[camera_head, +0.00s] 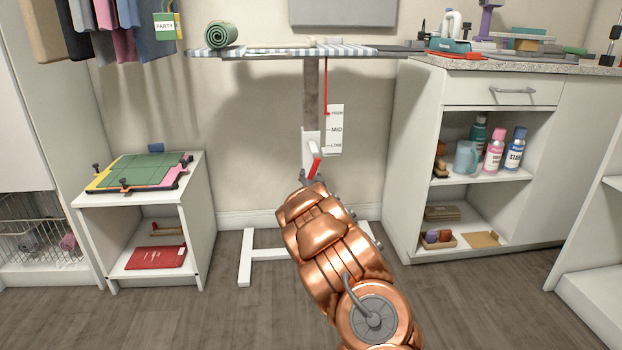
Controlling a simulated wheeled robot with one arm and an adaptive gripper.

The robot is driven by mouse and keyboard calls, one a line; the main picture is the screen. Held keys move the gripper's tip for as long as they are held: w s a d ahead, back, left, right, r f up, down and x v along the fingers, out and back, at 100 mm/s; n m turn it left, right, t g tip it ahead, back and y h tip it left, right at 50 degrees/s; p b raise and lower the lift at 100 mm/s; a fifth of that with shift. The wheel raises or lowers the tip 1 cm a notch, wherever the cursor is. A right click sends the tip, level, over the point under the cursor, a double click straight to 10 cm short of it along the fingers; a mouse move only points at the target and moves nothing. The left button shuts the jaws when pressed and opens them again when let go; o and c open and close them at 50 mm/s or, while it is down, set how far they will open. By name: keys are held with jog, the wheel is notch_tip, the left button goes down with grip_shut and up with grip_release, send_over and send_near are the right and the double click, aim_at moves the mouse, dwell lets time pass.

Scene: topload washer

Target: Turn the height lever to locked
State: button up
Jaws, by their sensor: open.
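The height lever (316,164) is a short red handle on a white bracket (309,147) low on the ironing table's grey post (311,95). It slants, with its lower end close to my gripper. My gripper (306,179) is small and dark at the tip of my copper arm, just below the lever. It is open; the arm hides much of it, and I cannot tell whether a finger touches the lever. A white height card (335,130) with MID and LOW marks hangs beside the post. A red pointer sits near its top mark.
The striped ironing table top (290,51) is above, with a rolled green towel (220,33). A small white side table (145,195) stands left. A white cabinet (400,160) with bottles stands right. The table's white foot (245,258) is on the floor.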

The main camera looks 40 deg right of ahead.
grip_shut()
dwell(0.5)
